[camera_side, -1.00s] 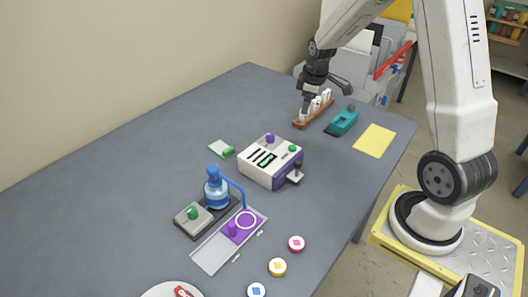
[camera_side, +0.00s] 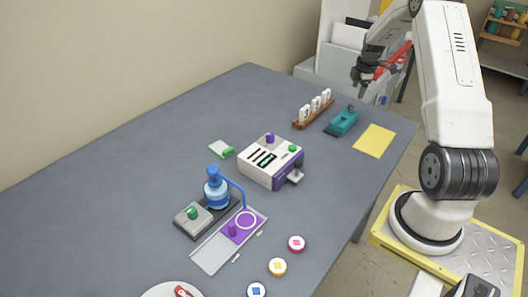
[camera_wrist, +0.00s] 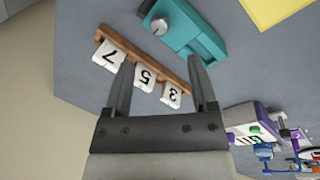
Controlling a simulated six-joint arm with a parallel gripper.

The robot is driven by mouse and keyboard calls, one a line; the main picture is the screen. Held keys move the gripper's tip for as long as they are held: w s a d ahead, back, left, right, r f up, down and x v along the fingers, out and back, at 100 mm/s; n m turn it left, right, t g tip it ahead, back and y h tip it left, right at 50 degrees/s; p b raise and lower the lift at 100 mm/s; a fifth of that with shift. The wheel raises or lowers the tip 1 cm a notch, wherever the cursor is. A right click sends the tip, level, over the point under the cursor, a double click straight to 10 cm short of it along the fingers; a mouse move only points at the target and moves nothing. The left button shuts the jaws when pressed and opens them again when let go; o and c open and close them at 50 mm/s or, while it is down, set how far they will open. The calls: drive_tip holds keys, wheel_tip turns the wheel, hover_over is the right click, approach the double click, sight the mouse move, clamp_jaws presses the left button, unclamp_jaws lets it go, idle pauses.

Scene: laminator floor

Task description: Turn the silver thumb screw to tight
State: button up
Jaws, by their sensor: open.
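The silver thumb screw (camera_wrist: 161,24) shows as a round grey knob with a slot-like line, at the left end of the teal device (camera_wrist: 203,37) in the wrist view. In the side view the teal device (camera_side: 342,123) lies near the table's far right, with the screw (camera_side: 351,107) small and dark on its far end. My gripper (camera_side: 361,80) is raised above and beyond the device, apart from it. In the wrist view my gripper (camera_wrist: 159,63) is open, with nothing between its fingers.
A wooden rack (camera_side: 300,125) with white number tiles stands beside the teal device. A yellow sheet (camera_side: 375,140) lies to its right. The table's left is clear.

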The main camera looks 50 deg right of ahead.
sight(352, 106)
drive_tip(key=shift+f, duration=0.15)
drive_tip(key=shift+w+d+f, duration=0.15)
drive_tip(key=shift+w+f, duration=0.05)
drive_tip(key=shift+f, duration=1)
drive_tip(key=shift+w+d+f, duration=0.2)
drive_tip(key=shift+f, duration=1.05)
drive_tip(key=shift+w+d+f, duration=0.15)
drive_tip(key=shift+w+f, duration=0.05)
drive_tip(key=shift+f, duration=1)
clamp_jaws()
